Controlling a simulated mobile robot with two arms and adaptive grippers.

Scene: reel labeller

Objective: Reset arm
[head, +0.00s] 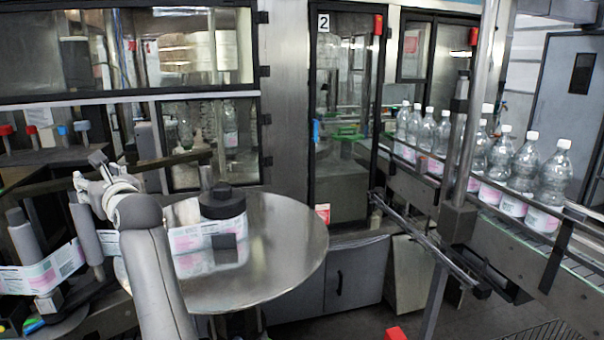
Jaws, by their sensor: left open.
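My left arm rises from the bottom of the head view in front of the round metal turntable (290,240). My left gripper (88,168) is open at the left, pointing away and to the left. Nothing shows between its fingers. It appears in front of the dark rail and label rollers, but its distance to them is hard to tell. My arm hides part of the turntable's left side. My right gripper is not in view.
A label reel (190,238) with a black hub (222,203) stands on the turntable. A label web (45,272) runs around grey rollers (86,228) at the left. Bottles (525,163) line a conveyor at the right. A glazed machine cabinet (345,110) stands behind.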

